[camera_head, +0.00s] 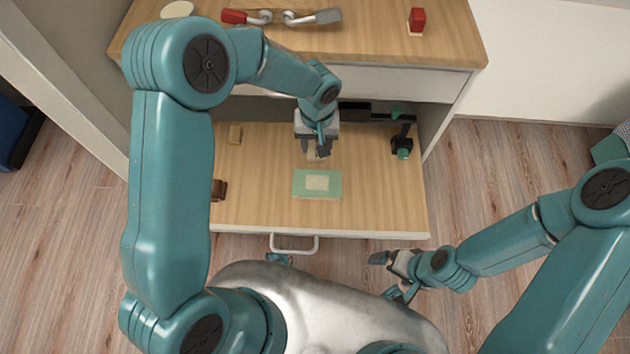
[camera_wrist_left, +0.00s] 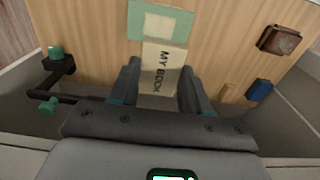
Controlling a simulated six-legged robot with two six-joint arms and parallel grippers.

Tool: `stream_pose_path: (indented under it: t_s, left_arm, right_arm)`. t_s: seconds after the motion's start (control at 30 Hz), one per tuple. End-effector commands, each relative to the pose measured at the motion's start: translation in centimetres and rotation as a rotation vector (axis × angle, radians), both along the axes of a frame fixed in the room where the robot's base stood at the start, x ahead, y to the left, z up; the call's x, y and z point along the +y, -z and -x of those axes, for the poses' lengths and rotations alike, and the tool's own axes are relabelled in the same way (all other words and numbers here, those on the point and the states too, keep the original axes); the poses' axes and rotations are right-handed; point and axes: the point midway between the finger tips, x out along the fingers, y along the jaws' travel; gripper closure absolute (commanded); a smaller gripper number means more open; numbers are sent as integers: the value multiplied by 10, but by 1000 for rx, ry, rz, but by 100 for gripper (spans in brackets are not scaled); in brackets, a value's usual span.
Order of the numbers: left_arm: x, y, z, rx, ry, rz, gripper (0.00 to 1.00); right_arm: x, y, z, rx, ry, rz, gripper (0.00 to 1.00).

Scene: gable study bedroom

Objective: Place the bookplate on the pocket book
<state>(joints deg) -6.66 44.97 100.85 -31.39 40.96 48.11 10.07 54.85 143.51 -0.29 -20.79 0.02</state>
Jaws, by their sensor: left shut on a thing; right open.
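The pocket book (camera_head: 300,191) is a flat green book with a pale rectangle on its cover, lying in the open drawer. It also shows at the top of the left wrist view (camera_wrist_left: 137,22). The bookplate (camera_wrist_left: 163,68) is a cream card reading "MY BOOK". My left gripper (camera_head: 317,153) is shut on it, just behind the book, pointing down. In the left wrist view the card's far end meets the book's near edge; I cannot tell whether they touch. The card's near end is between the fingers. My right gripper (camera_head: 386,275) is open and empty, in front of the drawer.
The drawer (camera_head: 375,205) also holds a brown box (camera_wrist_left: 278,40), a small wooden block (camera_head: 235,134), a blue block (camera_wrist_left: 259,90) and a black stand with green knobs (camera_head: 402,145). The desktop (camera_head: 375,45) overhangs behind. The drawer's front right is clear.

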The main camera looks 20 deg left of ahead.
Motion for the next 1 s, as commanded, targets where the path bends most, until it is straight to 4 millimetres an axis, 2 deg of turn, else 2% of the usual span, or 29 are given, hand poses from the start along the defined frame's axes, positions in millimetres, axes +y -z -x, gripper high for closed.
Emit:
stream_pose_path:
  t_s: [0.03,0.1,0.3,0.4,0.5,0.67,0.9,1.0]
  left_arm:
    - [-1,19,1,7,1,-1,83]
    - [-2,41,1,7,1,-1,83]
    - [-3,100,0,4,2,-1,83]
    - [-3,123,0,4,2,0,83]
    - [-3,137,0,2,4,0,83]
    - [-2,147,1,1,4,0,83]
    - [-1,184,2,2,4,1,83]
    - [-1,185,1,0,5,0,83]
  right_arm:
    - [0,8,0,0,0,0,0]
    - [0,14,0,0,0,0,0]
    - [0,29,0,0,0,0,0]
    - [0,34,0,0,0,0,0]
    - [0,37,0,0,0,0,0]
    - [0,40,0,0,0,0,0]
    - [0,51,0,0,0,0,0]
    - [0,50,0,0,0,0,0]
